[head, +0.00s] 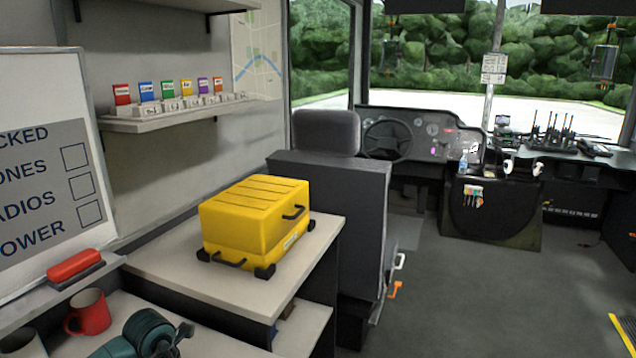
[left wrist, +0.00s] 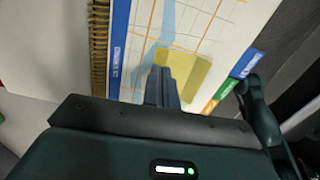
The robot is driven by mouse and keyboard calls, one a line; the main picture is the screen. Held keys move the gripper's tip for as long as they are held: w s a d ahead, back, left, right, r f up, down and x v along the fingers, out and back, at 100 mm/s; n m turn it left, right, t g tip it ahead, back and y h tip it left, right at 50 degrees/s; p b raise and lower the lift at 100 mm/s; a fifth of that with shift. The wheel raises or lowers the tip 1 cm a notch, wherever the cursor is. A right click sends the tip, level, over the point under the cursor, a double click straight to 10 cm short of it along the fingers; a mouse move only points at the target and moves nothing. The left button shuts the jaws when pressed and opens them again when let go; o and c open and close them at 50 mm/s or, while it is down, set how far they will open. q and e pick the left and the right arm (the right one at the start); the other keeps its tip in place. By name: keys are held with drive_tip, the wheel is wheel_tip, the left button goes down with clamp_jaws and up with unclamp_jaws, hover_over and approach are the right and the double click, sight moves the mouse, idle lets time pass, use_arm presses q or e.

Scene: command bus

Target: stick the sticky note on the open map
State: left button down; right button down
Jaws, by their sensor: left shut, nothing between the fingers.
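The open map (left wrist: 205,20) shows in the left wrist view, a pale page with a grid, a blue river and blue title strips, with a spiral binding along its left side. The yellow sticky note (left wrist: 196,76) lies flat against the map's lower part. My left gripper (left wrist: 165,72) is shut with nothing in it, its fingertips in front of the note's left part and hiding some of it. I cannot tell whether the fingertips touch the note. In the head view neither the open map nor the note can be made out. My right gripper is not in view.
A yellow case (head: 255,225) stands on the counter (head: 165,265). A red mug (head: 90,313) and a red eraser (head: 75,265) are at lower left by the whiteboard (head: 50,150). A shelf with colored cards (head: 170,117) is on the wall.

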use_arm(q)
drive_tip(key=shift+f+b, duration=0.7)
drive_tip(key=shift+f, duration=0.15)
drive_tip(key=shift+r, duration=0.2)
idle(0.5)
drive_tip(key=shift+r+p, duration=1.95)
drive_tip(key=shift+r, duration=0.45)
